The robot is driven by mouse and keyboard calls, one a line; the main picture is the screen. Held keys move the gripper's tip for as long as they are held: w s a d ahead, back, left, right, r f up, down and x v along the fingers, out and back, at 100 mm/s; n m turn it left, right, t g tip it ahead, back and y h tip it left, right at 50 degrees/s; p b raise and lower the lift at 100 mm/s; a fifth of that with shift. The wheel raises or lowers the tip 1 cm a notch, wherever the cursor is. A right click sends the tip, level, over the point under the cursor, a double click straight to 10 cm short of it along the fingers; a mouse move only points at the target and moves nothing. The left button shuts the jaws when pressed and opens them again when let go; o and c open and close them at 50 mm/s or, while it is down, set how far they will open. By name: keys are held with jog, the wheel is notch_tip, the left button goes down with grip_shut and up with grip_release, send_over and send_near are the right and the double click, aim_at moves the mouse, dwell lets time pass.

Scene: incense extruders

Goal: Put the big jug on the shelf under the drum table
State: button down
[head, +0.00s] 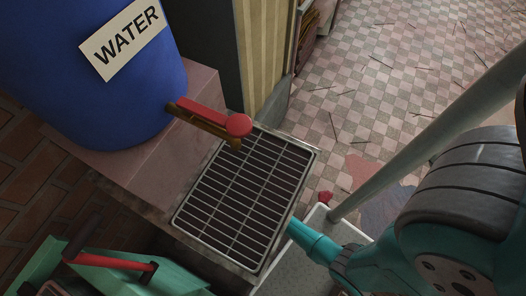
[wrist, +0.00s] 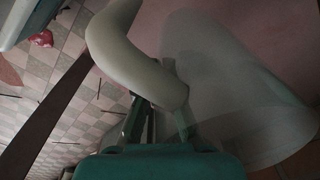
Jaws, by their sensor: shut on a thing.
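The big jug (wrist: 225,90) shows in the wrist view as a large, see-through grey body with a thick cream handle (wrist: 125,45). My gripper (wrist: 160,112) is shut on the lower part of that handle. The jug looks tilted or lying across the wrist picture, with a flat pinkish surface behind it. I cannot tell if it touches that surface. In the head view the drum table (head: 170,165) is a pink stone top bearing a blue drum (head: 100,85) marked WATER. The shelf beneath, my gripper and the jug are hidden there.
A red-handled tap (head: 213,118) sticks out over a metal grate (head: 247,200) at the table's front. A green item with a red handle (head: 112,262) is at the lower left. A dark bar (wrist: 45,120) crosses the wrist view's left. Tiled floor (head: 400,70) lies open at the upper right, strewn with thin sticks.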

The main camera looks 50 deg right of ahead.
jog(key=shift+f, duration=1.9)
jog(key=c, duration=1.3)
grip_release()
notch_tip(320, 180, up, 12)
